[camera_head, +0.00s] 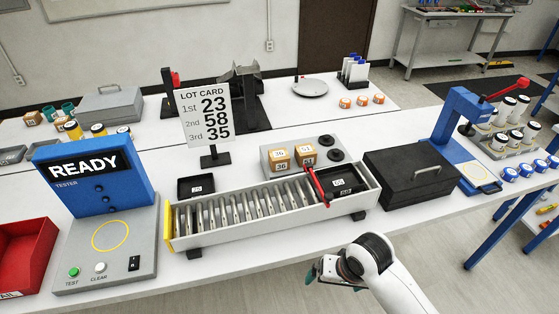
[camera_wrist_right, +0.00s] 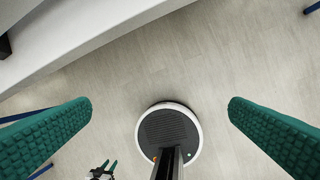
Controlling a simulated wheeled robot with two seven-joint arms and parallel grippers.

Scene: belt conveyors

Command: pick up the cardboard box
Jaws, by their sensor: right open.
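Two small cardboard boxes with number labels, a left one (camera_head: 279,159) and a right one (camera_head: 305,155), stand side by side on a grey block behind the slotted rack. More small brown boxes (camera_head: 33,118) stand at the far left. Which box is meant I cannot tell. My right gripper (camera_head: 328,274) is in front of the bench's near edge, apart from all boxes. A small green-tipped gripper, seemingly my left (camera_wrist_right: 103,170), shows at that view's bottom edge, too small to read.
The slotted rack (camera_head: 174,242) with a red lever (camera_head: 316,185) stands between my right gripper and the two boxes. A lot card (camera_head: 208,115) stands behind it. A black case (camera_head: 410,175) is to the right, a blue tester (camera_head: 97,180) to the left.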

